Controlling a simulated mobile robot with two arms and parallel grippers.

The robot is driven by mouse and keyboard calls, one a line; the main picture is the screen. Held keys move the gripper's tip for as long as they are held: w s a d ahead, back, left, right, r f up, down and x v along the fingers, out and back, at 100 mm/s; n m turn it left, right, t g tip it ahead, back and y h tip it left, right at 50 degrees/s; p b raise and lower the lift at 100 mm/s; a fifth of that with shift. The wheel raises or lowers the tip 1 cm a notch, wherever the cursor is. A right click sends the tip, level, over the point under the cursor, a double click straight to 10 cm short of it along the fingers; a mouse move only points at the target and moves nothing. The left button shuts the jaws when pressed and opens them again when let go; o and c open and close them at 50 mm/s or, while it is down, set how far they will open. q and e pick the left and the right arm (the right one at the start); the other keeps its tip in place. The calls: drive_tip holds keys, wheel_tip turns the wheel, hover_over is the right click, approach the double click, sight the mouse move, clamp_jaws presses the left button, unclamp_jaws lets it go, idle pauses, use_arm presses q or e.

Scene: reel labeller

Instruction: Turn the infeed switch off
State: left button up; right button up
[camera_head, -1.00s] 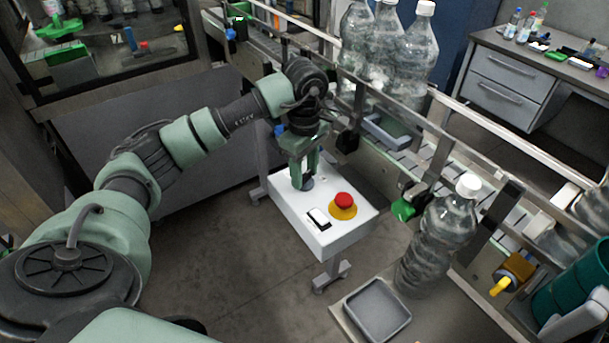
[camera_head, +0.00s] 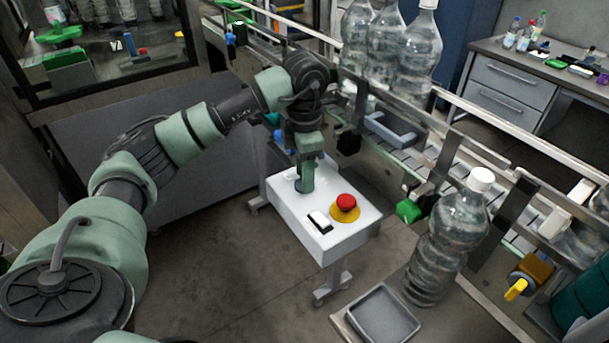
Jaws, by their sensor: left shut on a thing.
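A white control box (camera_head: 345,240) stands on a leg in the middle of the view. Its top carries a red mushroom button (camera_head: 346,202) on a yellow base and a small black-and-white rocker (camera_head: 319,221). My left gripper (camera_head: 305,189) points down onto the back left part of the top. It is shut on what I take to be the infeed switch, which the fingers almost wholly hide. I cannot read the switch's position. My right gripper is not in view.
A conveyor with a metal rail (camera_head: 490,155) runs behind and right of the box, with large clear bottles (camera_head: 415,60) on it. Another bottle (camera_head: 445,240) stands right of the box, near a grey tray (camera_head: 382,313). The floor at front left is clear.

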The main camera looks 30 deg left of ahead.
use_arm(q)
drive_tip(key=n, duration=0.3)
drive_tip(key=shift+r+b, duration=0.1)
drive_tip(key=shift+b, duration=0.2)
drive_tip(key=shift+n, duration=0.5)
drive_tip(key=o, duration=1.4)
drive_tip(key=shift+c, duration=0.2)
drive_tip(key=shift+r, duration=0.5)
wheel_tip(320, 180, up, 7)
drive_tip(key=shift+f+b, duration=0.1)
drive_tip(key=shift+b, duration=0.25)
drive_tip(key=shift+f, duration=0.1)
